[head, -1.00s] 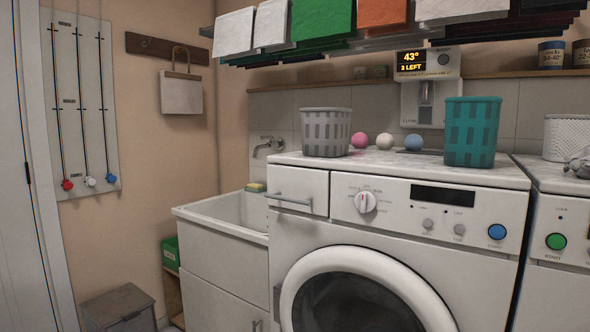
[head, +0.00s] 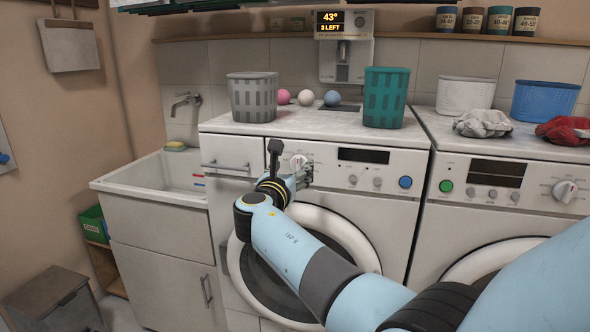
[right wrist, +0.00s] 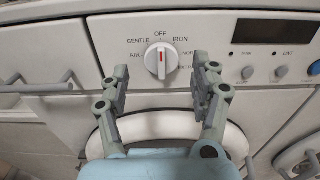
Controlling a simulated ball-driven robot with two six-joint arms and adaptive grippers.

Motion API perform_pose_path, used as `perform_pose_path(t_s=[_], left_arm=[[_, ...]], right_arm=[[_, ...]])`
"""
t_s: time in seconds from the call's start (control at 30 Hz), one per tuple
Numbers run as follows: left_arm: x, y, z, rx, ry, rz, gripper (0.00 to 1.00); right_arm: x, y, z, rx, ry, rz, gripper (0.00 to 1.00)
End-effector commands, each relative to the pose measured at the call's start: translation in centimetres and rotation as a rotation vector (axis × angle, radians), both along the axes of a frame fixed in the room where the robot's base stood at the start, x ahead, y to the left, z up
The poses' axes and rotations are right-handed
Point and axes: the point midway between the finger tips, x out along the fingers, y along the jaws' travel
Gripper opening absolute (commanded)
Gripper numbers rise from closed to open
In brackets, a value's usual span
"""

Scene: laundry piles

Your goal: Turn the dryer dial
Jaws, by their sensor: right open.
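The dial (right wrist: 161,54) is a white round knob with a ridge on the left machine's panel (right wrist: 130,60). In the head view the dial (head: 298,162) shows just above my right gripper (head: 304,175). In the right wrist view the gripper (right wrist: 160,72) is open and empty, one finger to each side of the dial, with clear gaps. I cannot tell whether the fingertips reach the panel. My left gripper is not in view.
A drawer handle (head: 226,168) juts out left of the dial. A second machine (head: 510,180) with its own dial (head: 565,190) stands at right. A grey basket (head: 252,98), a teal basket (head: 386,97) and three balls sit on top. A sink (head: 160,175) is at left.

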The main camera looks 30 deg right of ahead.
Motion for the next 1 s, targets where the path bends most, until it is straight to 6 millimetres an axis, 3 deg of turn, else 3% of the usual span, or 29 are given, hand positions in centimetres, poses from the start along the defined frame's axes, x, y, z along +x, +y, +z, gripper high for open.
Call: perform_pose_path(t_s=[0.23, 0.6, 1.0], left_arm=[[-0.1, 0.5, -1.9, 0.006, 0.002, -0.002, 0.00], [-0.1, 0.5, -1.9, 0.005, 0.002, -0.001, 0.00], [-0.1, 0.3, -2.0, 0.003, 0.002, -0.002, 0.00]], right_arm=[[2.3, -2.7, -0.2, -0.001, 0.001, 0.000, 0.64], [2.6, -3.1, 0.0, 0.001, 0.001, 0.000, 0.64], [2.6, -3.1, 0.0, 0.001, 0.001, 0.001, 0.11]])
